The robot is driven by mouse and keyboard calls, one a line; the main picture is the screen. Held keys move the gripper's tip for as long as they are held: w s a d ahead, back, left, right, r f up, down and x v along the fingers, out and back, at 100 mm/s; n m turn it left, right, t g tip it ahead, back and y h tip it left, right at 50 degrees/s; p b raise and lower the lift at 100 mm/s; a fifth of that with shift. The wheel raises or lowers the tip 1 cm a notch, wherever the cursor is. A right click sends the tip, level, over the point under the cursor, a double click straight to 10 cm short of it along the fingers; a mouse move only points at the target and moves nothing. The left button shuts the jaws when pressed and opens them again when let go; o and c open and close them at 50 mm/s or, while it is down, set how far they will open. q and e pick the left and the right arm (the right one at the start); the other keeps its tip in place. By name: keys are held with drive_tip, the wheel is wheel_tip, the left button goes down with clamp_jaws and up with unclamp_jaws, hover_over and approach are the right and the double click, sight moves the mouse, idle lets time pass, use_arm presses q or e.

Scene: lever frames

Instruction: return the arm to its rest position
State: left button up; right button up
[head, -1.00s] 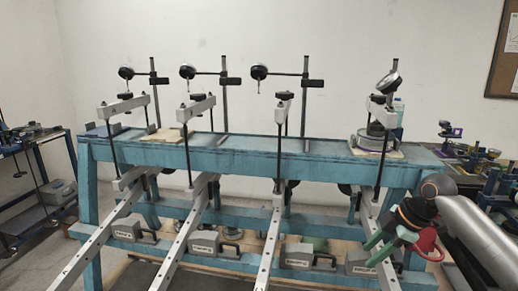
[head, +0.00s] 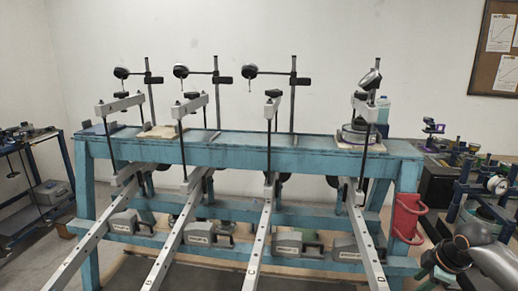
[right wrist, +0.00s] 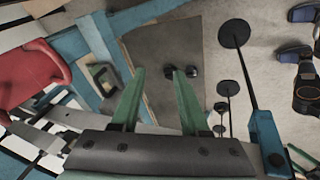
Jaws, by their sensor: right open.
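My right arm (head: 492,262) comes in at the lower right corner of the head view, low and to the right of the blue bench (head: 250,155). In the right wrist view my right gripper (right wrist: 156,72) shows two green fingers standing apart, with nothing between them. Beyond the fingers lie a dark mat and the floor. In the head view the fingers are partly cut off and hidden by the wrist. My left arm and gripper are not in view.
Several long lever bars (head: 262,235) slope from the bench toward me. Dial gauges on stands (head: 293,95) rise behind. A cluttered side table (head: 475,190) stands right.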

drive_tip(key=s+f+m+t+h, duration=0.2)
drive_tip(key=s+f, duration=0.8)
drive_tip(key=f, duration=0.6)
drive_tip(key=s+a+f+t+y, duration=0.1)
drive_tip(key=s+a+f, duration=0.15)
drive_tip(key=s, duration=0.45)
drive_tip(key=s+a+f+t+y, duration=0.1)
drive_tip(key=s+a, duration=0.2)
drive_tip(key=s, duration=0.4)
drive_tip(key=s+a+f+m+t+y, duration=0.1)
drive_tip(key=a+m, duration=0.7)
drive_tip(key=a, duration=1.1)
drive_tip(key=shift+s+a+f+y, duration=0.4)
drive_tip(key=shift+s+f+y, duration=0.05)
drive_tip(key=shift+f+y, duration=0.05)
